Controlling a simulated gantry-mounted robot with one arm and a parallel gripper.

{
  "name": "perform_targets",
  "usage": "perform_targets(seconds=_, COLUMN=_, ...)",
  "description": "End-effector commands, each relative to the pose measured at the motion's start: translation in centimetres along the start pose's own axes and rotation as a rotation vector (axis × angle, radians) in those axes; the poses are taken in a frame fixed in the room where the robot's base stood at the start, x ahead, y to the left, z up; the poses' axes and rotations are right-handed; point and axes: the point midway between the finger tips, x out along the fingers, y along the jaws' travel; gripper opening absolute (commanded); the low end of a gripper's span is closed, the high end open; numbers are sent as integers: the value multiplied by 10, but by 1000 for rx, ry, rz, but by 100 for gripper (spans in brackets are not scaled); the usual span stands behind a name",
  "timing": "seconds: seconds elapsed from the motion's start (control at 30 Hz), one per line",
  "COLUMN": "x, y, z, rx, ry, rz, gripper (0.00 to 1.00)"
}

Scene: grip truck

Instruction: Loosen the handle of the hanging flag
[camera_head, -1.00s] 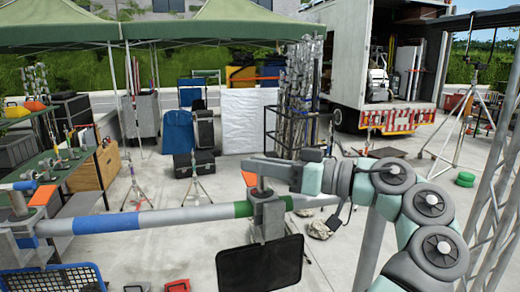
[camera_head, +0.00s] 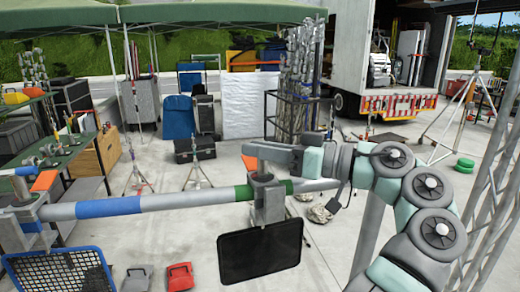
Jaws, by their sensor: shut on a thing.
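The black rectangular flag (camera_head: 260,251) hangs under a horizontal grey pipe with blue and green bands (camera_head: 170,201). A grey clamp (camera_head: 267,197) at the green band holds it. A stem rises from the clamp to my gripper (camera_head: 257,153). My gripper is shut at the top of this stem, where the handle would be. An orange piece (camera_head: 249,162) shows just below and left of the fingertips; I cannot tell whether it is the handle itself. The fingers hide most of what they hold.
A blue mesh panel (camera_head: 62,274) hangs at the pipe's left end, with another clamp (camera_head: 27,207) and an orange piece (camera_head: 44,180). A green-topped bench (camera_head: 75,150) stands at left. A truss (camera_head: 485,190) rises at right. Open concrete lies behind the flag.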

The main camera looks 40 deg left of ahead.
Motion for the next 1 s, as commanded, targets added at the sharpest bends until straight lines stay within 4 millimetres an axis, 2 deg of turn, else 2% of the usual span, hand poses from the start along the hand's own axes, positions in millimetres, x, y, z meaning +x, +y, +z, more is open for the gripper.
perform_targets(seconds=0.3, x=0, y=0, z=-1, rx=-1, ry=2, rz=0, gripper=0)
perform_targets(seconds=0.33, x=0, y=0, z=-1, rx=-1, ry=1, rz=0, gripper=22)
perform_targets(seconds=0.5, x=0, y=0, z=-1, rx=-1, ry=1, rz=0, gripper=36)
perform_targets(seconds=0.8, x=-2, y=0, z=0, rx=0, ry=1, rz=1, gripper=37)
perform_targets(seconds=1.0, x=-23, y=1, z=0, rx=0, ry=2, rz=5, gripper=37)
